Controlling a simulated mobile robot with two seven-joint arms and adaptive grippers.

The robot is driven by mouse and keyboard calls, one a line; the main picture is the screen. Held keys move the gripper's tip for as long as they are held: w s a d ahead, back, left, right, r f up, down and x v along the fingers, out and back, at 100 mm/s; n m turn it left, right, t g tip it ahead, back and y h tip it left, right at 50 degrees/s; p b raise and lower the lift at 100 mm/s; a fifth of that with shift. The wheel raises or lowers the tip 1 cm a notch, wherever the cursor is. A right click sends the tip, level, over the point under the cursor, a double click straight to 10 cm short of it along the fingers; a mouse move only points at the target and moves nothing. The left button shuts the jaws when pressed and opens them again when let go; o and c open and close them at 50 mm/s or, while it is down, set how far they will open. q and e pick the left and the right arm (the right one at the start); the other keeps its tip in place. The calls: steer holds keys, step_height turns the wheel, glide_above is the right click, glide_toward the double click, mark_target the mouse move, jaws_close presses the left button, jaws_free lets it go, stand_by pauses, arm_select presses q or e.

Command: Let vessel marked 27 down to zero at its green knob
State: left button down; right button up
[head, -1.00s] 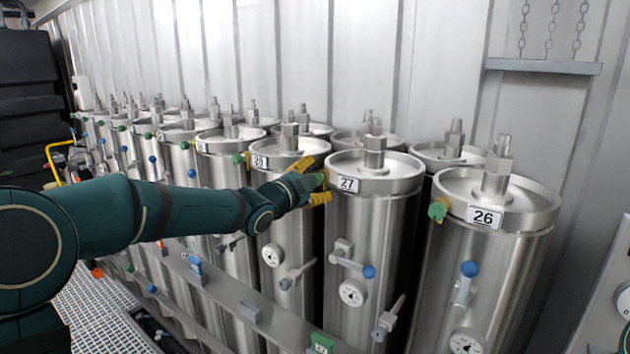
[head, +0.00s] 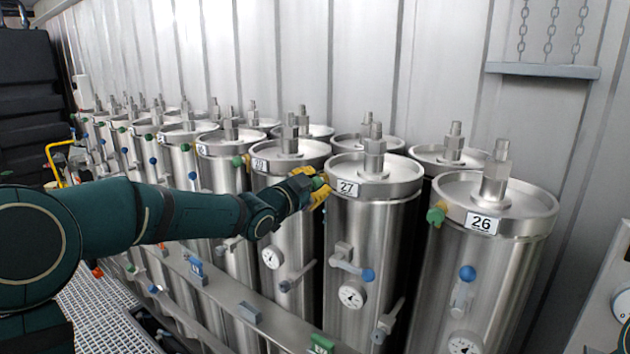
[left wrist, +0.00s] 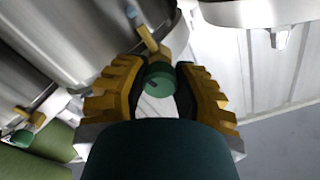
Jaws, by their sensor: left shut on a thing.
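The steel vessel marked 27 (head: 372,225) stands upright near the middle of the head view, its number plate (head: 347,188) on the rim. Its green knob (head: 318,183) sits at the rim's left side, partly hidden by my fingers. My left gripper (head: 317,191) has its yellow fingers shut on this knob. In the left wrist view, the green knob (left wrist: 160,77) lies between the two fingers, with a brass fitting behind it. A round gauge (head: 351,295) is on the front of vessel 27; its needle is too small to read. My right gripper is out of view.
Vessel 26 (head: 490,260) stands close at the right, with its own green knob (head: 436,215). More vessels run off to the left. A blue-knobbed valve (head: 367,275) sticks out from vessel 27 below the gripper. A grey rail (head: 275,325) runs along the front.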

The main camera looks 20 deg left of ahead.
arm_select(q)
steer(key=n+p, duration=0.1)
steer(key=n, duration=0.3)
steer(key=shift+n+p, duration=0.4)
steer(key=n+p, duration=0.2)
steer(key=n, duration=0.2)
steer(key=shift+n, duration=0.3)
steer(key=n+p, duration=0.2)
steer(key=n, duration=0.3)
steer(key=shift+r, duration=0.1)
steer(key=shift+n+p, duration=0.65)
steer(key=shift+n, duration=0.85)
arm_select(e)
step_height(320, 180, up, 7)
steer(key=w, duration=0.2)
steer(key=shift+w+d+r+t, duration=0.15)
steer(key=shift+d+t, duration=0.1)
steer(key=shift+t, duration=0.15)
arm_select(q)
steer(key=c, duration=0.7)
jaws_free()
